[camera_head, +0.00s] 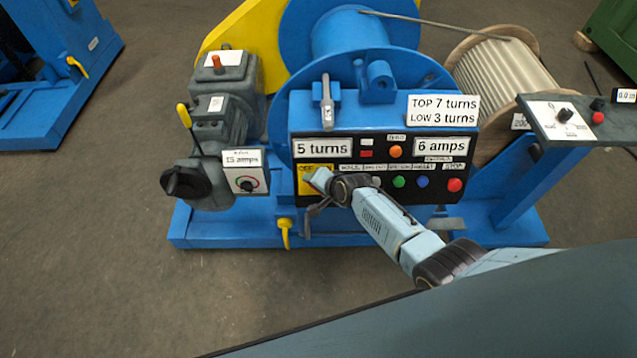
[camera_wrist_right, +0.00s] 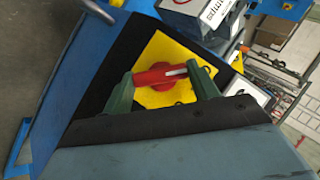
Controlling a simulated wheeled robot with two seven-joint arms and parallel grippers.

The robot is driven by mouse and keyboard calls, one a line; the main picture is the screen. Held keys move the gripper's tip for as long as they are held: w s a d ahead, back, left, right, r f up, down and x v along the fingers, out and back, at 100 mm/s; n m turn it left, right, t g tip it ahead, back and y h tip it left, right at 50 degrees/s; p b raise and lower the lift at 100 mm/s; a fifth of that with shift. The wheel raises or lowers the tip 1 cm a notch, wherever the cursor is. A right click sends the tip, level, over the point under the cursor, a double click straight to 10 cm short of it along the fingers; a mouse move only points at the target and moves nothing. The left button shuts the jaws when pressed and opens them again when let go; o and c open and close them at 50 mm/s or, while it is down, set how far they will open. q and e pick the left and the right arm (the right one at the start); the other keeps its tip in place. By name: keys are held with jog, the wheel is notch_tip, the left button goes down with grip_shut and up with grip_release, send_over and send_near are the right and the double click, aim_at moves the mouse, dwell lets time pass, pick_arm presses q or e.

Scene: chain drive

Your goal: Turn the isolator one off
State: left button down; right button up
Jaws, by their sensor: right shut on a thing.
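The isolator shows in the right wrist view as a red rotary handle (camera_wrist_right: 155,76) with a white mark near one end, on a yellow square plate (camera_wrist_right: 160,53). In the head view its yellow plate (camera_head: 308,171), with lettering along the top, sits at the left end of the black control panel (camera_head: 340,197). My right gripper (camera_wrist_right: 163,85) is shut on the red handle, a finger at each end of it. In the head view my right gripper (camera_head: 315,192) covers the handle and the lower part of the plate. My left gripper is not in view.
Green (camera_head: 399,182), blue (camera_head: 421,183) and red (camera_head: 455,185) buttons sit right of my gripper on the panel. A dial box (camera_head: 246,183) and grey motor (camera_head: 222,110) stand left. A yellow hooked handle (camera_head: 285,232) hangs below. The floor in front is clear.

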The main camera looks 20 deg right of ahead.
dwell(0.4)
jog(key=o, duration=1)
jog(key=p+v, duration=0.6)
jog(key=v, duration=0.7)
jog(key=shift+s+r, duration=0.1)
